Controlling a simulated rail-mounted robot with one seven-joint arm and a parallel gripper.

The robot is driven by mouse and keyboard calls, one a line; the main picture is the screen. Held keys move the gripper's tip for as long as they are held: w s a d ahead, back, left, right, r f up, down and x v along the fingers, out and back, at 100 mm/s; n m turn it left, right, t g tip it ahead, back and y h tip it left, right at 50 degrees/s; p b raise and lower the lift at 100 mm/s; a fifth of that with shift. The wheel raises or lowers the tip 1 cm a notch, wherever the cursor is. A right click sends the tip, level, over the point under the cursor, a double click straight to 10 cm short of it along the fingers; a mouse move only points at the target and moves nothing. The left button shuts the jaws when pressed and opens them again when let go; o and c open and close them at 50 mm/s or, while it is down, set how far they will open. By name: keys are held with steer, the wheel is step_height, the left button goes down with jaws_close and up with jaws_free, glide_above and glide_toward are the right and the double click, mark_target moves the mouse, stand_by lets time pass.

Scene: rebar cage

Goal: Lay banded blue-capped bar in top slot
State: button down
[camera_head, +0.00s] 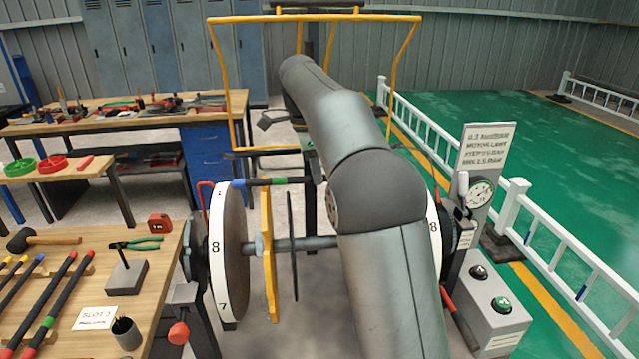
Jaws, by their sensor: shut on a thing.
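A dark bar with a blue cap (238,183) at its left end and a green band (257,181) lies nearly level by the top of the left white numbered disc (230,250). Its right part runs behind my arm. I cannot tell whether the bar touches the disc's rim or sits in a slot. The right white disc (434,235) shows only partly beside my arm, with an 8 on it.
A grey shaft (302,244) and yellow upright plate (268,255) stand between the discs. A yellow frame (232,90) rises behind. The left wooden bench (150,275) holds several capped bars, a mallet (40,239) and a slot card (95,317). A dial post (481,180) stands right.

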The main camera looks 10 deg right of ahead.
steer(key=shift+w+d+f, duration=0.2)
steer(key=shift+d+f, duration=0.1)
steer(key=shift+w+d+f, duration=0.1)
steer(key=shift+d+f, duration=0.05)
steer(key=shift+f, duration=0.45)
steer(key=shift+w+d+f, duration=0.1)
steer(key=shift+f, duration=0.45)
steer(key=shift+s+f, duration=0.1)
steer(key=shift+f, duration=0.5)
steer(key=shift+f, duration=0.1)
steer(key=c, duration=1.3)
jaws_free()
steer(key=shift+f, duration=0.1)
steer(key=shift+c, duration=0.2)
